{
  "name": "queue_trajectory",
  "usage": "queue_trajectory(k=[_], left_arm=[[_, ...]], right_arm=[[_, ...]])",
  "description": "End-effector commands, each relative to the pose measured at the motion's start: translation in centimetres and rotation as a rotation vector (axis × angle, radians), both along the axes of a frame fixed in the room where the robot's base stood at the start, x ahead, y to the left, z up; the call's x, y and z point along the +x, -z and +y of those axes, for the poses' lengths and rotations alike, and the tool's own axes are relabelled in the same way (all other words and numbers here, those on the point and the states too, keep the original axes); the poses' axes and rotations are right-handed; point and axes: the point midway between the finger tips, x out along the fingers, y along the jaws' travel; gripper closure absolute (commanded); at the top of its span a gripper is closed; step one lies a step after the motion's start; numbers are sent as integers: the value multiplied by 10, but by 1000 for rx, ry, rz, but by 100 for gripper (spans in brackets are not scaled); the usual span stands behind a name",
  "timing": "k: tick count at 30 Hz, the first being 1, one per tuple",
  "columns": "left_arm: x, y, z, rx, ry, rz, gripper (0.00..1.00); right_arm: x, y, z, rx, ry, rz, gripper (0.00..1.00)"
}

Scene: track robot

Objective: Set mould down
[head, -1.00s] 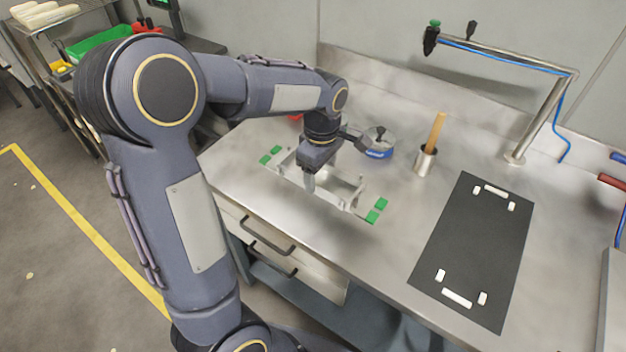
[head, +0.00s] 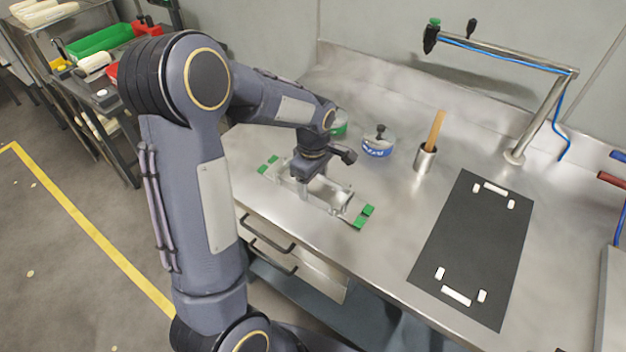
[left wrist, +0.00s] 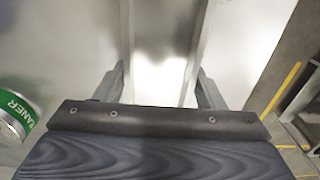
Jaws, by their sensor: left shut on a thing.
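The mould (head: 330,208) is a long grey metal frame with green pads (head: 364,215) at its ends. It is at the left part of the steel bench, near the front edge. My left gripper (head: 303,186) is shut on it from above, towards its left half. In the left wrist view the mould's two long rails (left wrist: 190,60) run away between my fingers (left wrist: 160,88). I cannot tell whether the mould touches the bench. A black mat (head: 465,245) with white blocks near its two ends lies to the right. My right gripper is not in view.
Behind the mould stand a blue-labelled tin (head: 377,148) and a green-labelled can (head: 339,125), which also shows in the left wrist view (left wrist: 18,112). A metal cup (head: 425,160) holds a wooden handle. A bent pipe stand (head: 540,115) rises behind the mat. Bench between mould and mat is clear.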

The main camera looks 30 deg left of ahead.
Motion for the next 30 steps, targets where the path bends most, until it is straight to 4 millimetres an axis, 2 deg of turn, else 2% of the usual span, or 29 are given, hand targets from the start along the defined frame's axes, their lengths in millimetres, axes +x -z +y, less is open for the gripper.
queue_trajectory(k=[2, 3, 7, 14, 19, 23, 30], left_arm=[[1, 3, 0, 0, 0, -3, 84], [0, 2, 0, 0, 0, 0, 31], [0, 2, 0, 0, 0, 0, 15], [0, 2, 0, 0, 0, 0, 15], [1, -8, 0, 1, 0, -4, 15], [1, -30, 0, 0, 0, -7, 15], [1, -83, 0, 0, 1, -6, 15]], right_arm=[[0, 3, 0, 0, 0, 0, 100], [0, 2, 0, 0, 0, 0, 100], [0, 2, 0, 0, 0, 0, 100], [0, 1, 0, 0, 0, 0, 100], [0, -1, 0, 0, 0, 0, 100], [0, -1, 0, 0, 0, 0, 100], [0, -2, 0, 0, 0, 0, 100]])
